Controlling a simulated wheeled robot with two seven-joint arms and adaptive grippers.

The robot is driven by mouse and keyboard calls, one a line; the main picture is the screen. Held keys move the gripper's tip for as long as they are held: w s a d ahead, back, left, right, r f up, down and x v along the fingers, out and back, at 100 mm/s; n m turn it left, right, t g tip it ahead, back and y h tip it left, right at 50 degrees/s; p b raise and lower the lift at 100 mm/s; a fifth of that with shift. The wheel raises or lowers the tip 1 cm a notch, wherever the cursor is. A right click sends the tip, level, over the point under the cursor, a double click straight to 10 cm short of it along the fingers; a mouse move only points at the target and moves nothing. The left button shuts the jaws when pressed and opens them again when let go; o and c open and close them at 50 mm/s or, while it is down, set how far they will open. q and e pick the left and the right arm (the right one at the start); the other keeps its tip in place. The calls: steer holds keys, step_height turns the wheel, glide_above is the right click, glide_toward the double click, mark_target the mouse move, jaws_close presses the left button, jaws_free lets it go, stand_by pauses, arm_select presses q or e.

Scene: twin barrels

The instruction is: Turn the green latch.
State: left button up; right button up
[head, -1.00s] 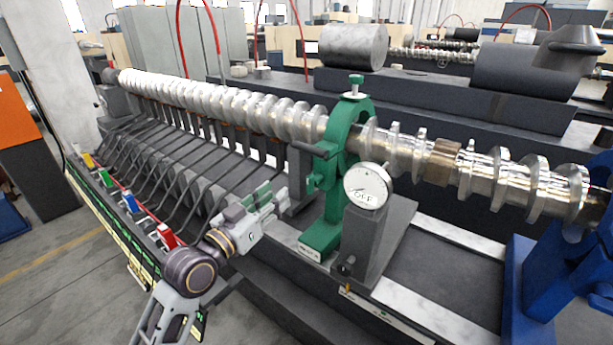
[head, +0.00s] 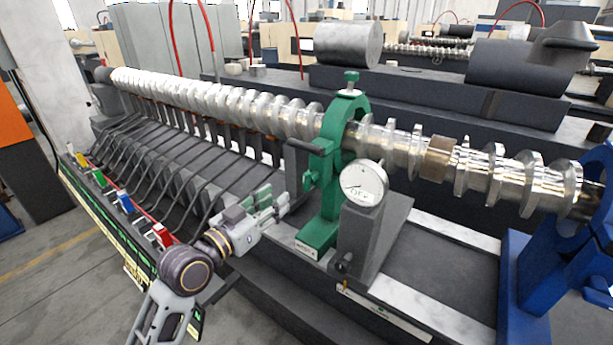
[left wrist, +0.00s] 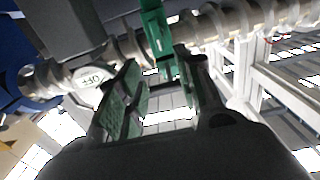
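A green ring-shaped stand (head: 324,217) surrounds the silver screw shaft (head: 270,112). A dark handle (head: 303,147) sticks out on its left side, with a small green lever-like part (head: 308,181) below; I cannot tell which is the latch. My left gripper (head: 284,201) is low and left of the stand, apart from it, its fingers pointing toward it. In the left wrist view, the left gripper (left wrist: 163,92) has its green-padded fingers spread with nothing between them, and part of the green stand (left wrist: 158,30) shows beyond the tips. My right gripper is out of view.
A round dial gauge (head: 363,183) on a grey block stands close right of the green stand. A blue stand (head: 525,280) holds the shaft at right. Dark bars line the bed at left, beside a rail with coloured blocks, one red (head: 160,236).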

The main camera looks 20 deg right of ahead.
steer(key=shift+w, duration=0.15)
arm_select(q)
glide_toward(304, 177)
steer(key=shift+x, duration=1.4)
steer(key=shift+p+x, duration=0.65)
steer(key=shift+x, duration=0.95)
steer(key=shift+p+x, duration=0.3)
steer(key=shift+x, duration=2.15)
steer(key=shift+d, duration=0.1)
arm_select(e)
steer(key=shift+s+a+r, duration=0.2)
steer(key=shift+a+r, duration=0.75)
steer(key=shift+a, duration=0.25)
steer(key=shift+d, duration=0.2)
arm_select(q)
steer(key=shift+c, duration=0.5)
jaws_close()
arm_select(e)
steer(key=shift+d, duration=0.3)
